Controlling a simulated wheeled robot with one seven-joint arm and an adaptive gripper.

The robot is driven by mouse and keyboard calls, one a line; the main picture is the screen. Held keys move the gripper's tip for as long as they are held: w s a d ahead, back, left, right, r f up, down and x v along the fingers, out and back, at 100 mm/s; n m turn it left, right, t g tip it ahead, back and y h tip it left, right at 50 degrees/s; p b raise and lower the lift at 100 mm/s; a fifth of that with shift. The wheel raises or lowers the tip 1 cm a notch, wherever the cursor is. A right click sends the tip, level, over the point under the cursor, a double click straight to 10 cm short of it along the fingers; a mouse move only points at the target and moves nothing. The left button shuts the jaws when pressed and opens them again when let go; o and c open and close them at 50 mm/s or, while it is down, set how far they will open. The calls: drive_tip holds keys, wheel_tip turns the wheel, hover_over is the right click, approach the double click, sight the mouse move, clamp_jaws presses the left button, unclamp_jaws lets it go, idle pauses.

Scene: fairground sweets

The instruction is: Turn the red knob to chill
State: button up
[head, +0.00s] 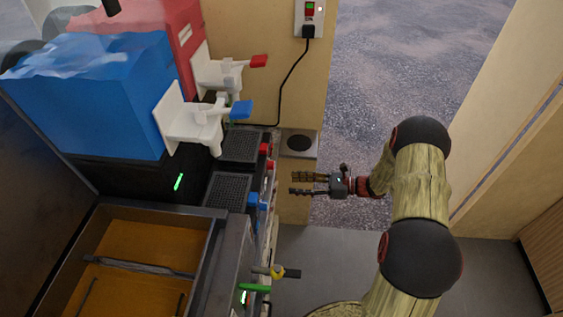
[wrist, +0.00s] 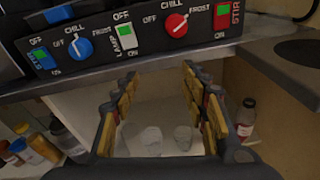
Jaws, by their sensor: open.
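The red knob (wrist: 176,25) sits on the dark control panel in the wrist view, with OFF at its left, CHILL above and FROST at its upper right. In the head view the knob (head: 270,165) is a small red bit on the machine's front edge. My gripper (head: 294,184) is open and empty, to the right of the panel and apart from it. In the wrist view my gripper (wrist: 160,80) has its fingers spread below the panel, not touching the knob.
A blue knob (wrist: 80,47), a lamp switch (wrist: 126,37) and a red STIR switch (wrist: 222,22) share the panel. Bottles and cups stand on a shelf below. In the head view, blue (head: 85,100) and red (head: 180,35) tanks stand behind; floor right of the gripper is clear.

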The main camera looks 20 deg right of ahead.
sight(271, 165)
wheel_tip(271, 165, up, 4)
drive_tip(key=w+d+m+t, duration=0.1)
drive_tip(key=w+m+t, duration=0.1)
drive_tip(key=w, duration=0.1)
drive_tip(key=b+x, duration=0.2)
drive_tip(key=x, duration=0.5)
drive_tip(key=shift+a+r+y, duration=0.2)
drive_tip(key=shift+y, duration=0.1)
drive_tip(key=shift+c, duration=1.4)
drive_tip(key=c, duration=0.7)
clamp_jaws()
